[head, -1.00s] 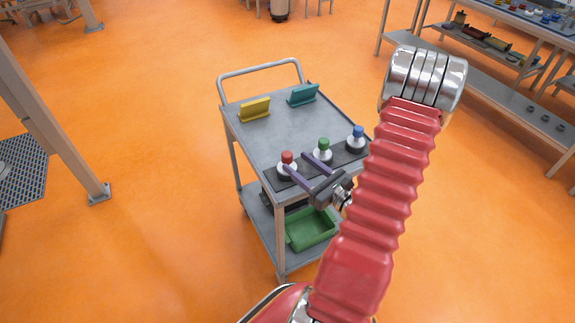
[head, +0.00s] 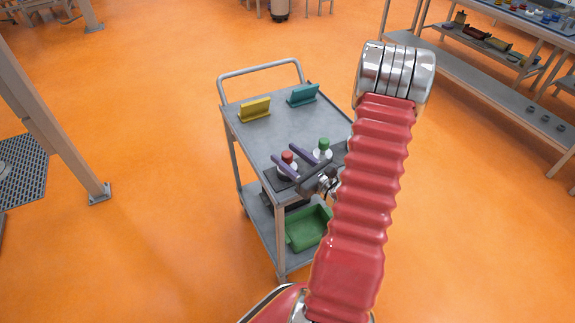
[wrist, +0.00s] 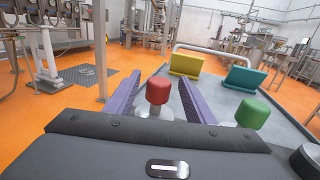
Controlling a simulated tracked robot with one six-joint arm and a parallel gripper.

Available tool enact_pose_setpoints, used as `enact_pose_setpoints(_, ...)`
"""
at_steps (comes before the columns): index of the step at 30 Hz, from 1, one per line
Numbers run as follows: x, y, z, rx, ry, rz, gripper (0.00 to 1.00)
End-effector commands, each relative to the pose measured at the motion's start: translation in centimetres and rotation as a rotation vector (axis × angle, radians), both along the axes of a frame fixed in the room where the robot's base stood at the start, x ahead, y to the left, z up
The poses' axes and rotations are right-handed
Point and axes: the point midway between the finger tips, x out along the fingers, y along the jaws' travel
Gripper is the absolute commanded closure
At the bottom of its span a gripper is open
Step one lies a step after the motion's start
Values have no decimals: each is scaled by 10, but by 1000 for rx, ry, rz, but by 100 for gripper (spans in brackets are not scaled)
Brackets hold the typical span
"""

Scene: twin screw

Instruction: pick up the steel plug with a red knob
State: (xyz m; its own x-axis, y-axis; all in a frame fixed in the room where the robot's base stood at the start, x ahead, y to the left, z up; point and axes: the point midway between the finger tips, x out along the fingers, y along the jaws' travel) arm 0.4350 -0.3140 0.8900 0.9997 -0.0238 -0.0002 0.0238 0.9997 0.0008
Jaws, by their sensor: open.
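The steel plug with a red knob (head: 288,157) stands upright at the near left of the trolley top. In the wrist view its red knob (wrist: 159,91) shows between the two purple fingers, with room on both sides. I cannot tell the exact height of the fingers against the knob.
A green-knobbed plug (head: 323,148) stands close to the right finger; it also shows in the wrist view (wrist: 252,113). A yellow holder (head: 255,109) and a teal holder (head: 303,95) stand at the back of the grey trolley (head: 272,135). A green bin (head: 309,229) sits below.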

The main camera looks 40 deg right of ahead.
Motion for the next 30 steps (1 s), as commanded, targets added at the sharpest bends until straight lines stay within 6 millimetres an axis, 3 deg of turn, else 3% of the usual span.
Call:
enact_pose_setpoints(10, 38, 1, 2, -2, 0, 1, 51)
enact_pose_setpoints(28, 40, 0, 2, -1, 1, -2, 51)
enact_pose_setpoints(30, 40, 0, 2, -1, 1, -2, 55)
